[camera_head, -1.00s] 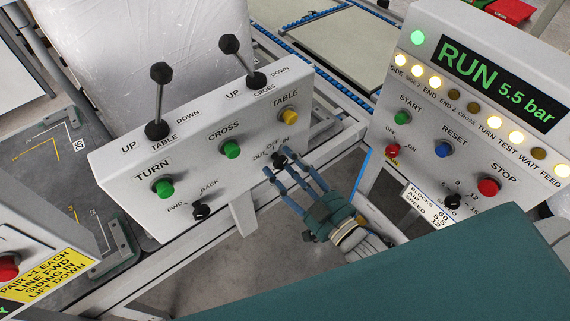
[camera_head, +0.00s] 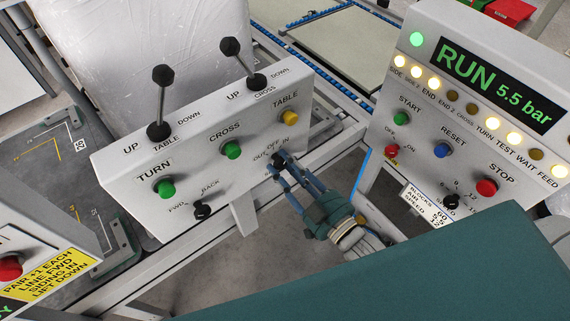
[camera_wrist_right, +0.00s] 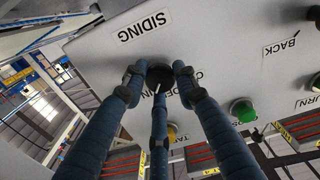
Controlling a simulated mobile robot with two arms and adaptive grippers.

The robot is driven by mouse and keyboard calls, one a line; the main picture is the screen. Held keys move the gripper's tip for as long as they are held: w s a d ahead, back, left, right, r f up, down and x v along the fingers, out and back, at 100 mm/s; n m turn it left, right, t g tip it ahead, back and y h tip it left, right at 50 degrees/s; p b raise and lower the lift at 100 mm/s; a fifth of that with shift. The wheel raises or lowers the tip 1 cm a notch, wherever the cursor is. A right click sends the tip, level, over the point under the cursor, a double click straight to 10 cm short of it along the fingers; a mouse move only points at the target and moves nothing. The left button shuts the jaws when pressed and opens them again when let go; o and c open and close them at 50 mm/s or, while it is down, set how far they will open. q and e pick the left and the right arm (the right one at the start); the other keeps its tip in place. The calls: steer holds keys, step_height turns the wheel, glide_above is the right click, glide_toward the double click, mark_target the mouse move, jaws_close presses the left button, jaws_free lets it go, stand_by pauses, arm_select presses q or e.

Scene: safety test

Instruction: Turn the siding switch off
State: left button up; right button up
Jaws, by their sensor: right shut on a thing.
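The siding switch (camera_head: 281,158) is a small black rotary knob on the lower right of the sloped white panel (camera_head: 243,177), with OUT, OFF and IN printed above it. It also shows in the right wrist view (camera_wrist_right: 158,75), beside the SIDING label (camera_wrist_right: 145,26). My right gripper (camera_head: 281,166) has blue fingers shut on the knob. In the right wrist view two fingertips (camera_wrist_right: 158,82) press its sides and a third covers part of it. A small white mark shows on the knob, but its exact setting is hard to tell. My left gripper is not in view.
The panel also bears a black FWD/BACK knob (camera_head: 202,210), a green CROSS button (camera_head: 232,150), a yellow TABLE button (camera_head: 290,117) and two upright levers (camera_head: 159,104). A control box (camera_head: 470,110) with a RUN display and red STOP button (camera_head: 486,187) stands at right.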

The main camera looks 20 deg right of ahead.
steer(key=n+p, duration=0.1)
steer(key=n, duration=0.2)
steer(key=shift+f, duration=0.2)
steer(key=n+p, duration=0.1)
steer(key=n, duration=0.3)
steer(key=shift+s+f, duration=0.1)
steer(key=shift+f, duration=0.05)
steer(key=shift+d+n, duration=0.1)
steer(key=shift+n, duration=0.3)
steer(key=o, duration=1)
steer(key=shift+c, duration=0.2)
steer(key=shift+o, duration=0.8)
